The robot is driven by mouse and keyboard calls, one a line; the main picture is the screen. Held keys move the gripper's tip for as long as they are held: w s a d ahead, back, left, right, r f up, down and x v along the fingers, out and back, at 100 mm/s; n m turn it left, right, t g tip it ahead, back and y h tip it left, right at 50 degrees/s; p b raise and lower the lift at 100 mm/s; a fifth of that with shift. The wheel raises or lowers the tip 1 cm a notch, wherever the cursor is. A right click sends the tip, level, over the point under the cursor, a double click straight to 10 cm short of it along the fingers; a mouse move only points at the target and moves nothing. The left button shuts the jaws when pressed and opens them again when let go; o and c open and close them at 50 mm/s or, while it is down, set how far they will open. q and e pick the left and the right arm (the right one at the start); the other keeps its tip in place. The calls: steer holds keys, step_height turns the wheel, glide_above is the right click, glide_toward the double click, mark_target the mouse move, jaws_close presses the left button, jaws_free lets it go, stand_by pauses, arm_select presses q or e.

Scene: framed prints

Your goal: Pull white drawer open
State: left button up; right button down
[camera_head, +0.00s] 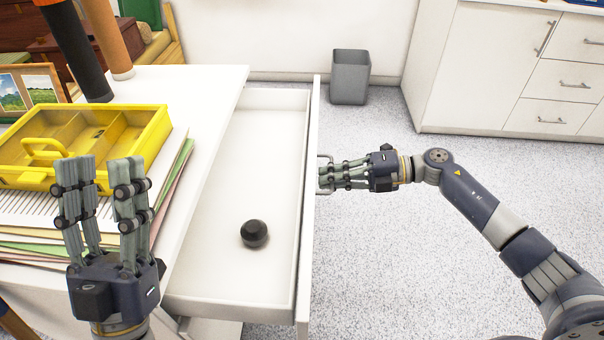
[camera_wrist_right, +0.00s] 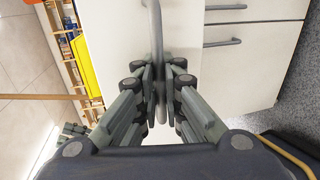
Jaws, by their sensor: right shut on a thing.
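The white drawer (camera_head: 275,130) stands pulled out from the white desk (camera_head: 215,90), with its inside open to view. A small black round object (camera_head: 254,233) lies on the drawer's floor. My right gripper (camera_head: 328,174) is at the drawer's front, shut on the drawer handle (camera_head: 323,160). In the right wrist view the fingers of my right gripper (camera_wrist_right: 157,95) close around the grey handle (camera_wrist_right: 156,45) from both sides. My left gripper (camera_head: 103,170) is open and empty, with its fingers apart, in front of the yellow box over the desk.
A yellow compartment box (camera_head: 155,130) sits on stacked papers and folders (camera_head: 30,215) on the desk. A grey bin (camera_head: 350,77) stands by the back wall. White cabinets (camera_head: 480,60) stand at the back right. The speckled floor right of the drawer is mostly clear.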

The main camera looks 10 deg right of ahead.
steer(key=shift+f+v, duration=0.2)
steer(key=shift+v, duration=0.7)
steer(key=shift+f+v, duration=0.2)
steer(key=shift+v, duration=0.7)
steer(key=shift+d, duration=0.1)
steer(key=c, duration=2)
jaws_free()
steer(key=v, duration=1.2)
steer(key=shift+s, duration=0.1)
